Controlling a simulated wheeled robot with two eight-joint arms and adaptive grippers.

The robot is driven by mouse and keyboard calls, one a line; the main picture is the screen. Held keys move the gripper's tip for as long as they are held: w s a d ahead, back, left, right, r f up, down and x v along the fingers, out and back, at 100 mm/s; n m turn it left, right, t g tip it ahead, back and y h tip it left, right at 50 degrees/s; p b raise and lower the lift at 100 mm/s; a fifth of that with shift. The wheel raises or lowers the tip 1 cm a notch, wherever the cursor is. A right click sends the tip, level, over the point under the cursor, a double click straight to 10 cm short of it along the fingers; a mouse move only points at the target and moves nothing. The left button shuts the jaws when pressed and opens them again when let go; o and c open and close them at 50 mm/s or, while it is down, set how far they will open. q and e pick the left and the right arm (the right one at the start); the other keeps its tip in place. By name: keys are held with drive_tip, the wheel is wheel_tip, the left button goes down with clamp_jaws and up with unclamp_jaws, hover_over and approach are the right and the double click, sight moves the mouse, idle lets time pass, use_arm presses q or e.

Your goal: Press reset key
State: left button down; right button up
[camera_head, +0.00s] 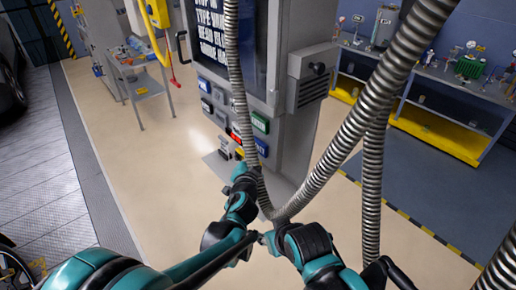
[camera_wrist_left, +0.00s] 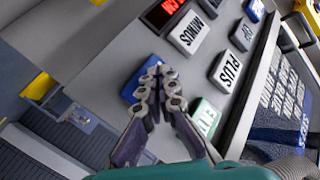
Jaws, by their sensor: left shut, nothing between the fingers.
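My left gripper (camera_wrist_left: 160,88) is shut and empty, with its fingertips in front of a blue key (camera_wrist_left: 133,84) on the grey key panel. The fingers hide most of that key, and I cannot read its label or tell whether they touch it. In the head view the left gripper (camera_head: 249,168) is just below the panel's blue key (camera_head: 261,147). No label that I can read says reset. My right arm's end (camera_head: 268,238) is low in the middle; its fingers are not clear.
A green key (camera_wrist_left: 207,118), a PLUS key (camera_wrist_left: 227,71), a MINUS key (camera_wrist_left: 186,33) and a red display (camera_wrist_left: 162,12) lie near the fingers. Ribbed hoses (camera_head: 372,180) hang before the machine. A workbench (camera_head: 440,100) stands at the right, a cart (camera_head: 140,85) at the left.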

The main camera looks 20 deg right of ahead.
use_arm(q)
drive_tip(key=shift+w+d, duration=0.2)
drive_tip(key=shift+d, duration=0.3)
idle(0.4)
drive_tip(key=shift+a, duration=0.1)
drive_tip(key=shift+s+a+b, duration=0.3)
drive_tip(key=shift+s+a, duration=0.05)
drive_tip(key=shift+a, duration=0.45)
drive_tip(key=shift+s+a, duration=0.3)
drive_tip(key=shift+a, duration=0.5)
drive_tip(key=shift+s+a, duration=0.25)
drive_tip(key=shift+a, duration=0.5)
drive_tip(key=shift+s+a, duration=0.3)
drive_tip(key=shift+a, duration=0.5)
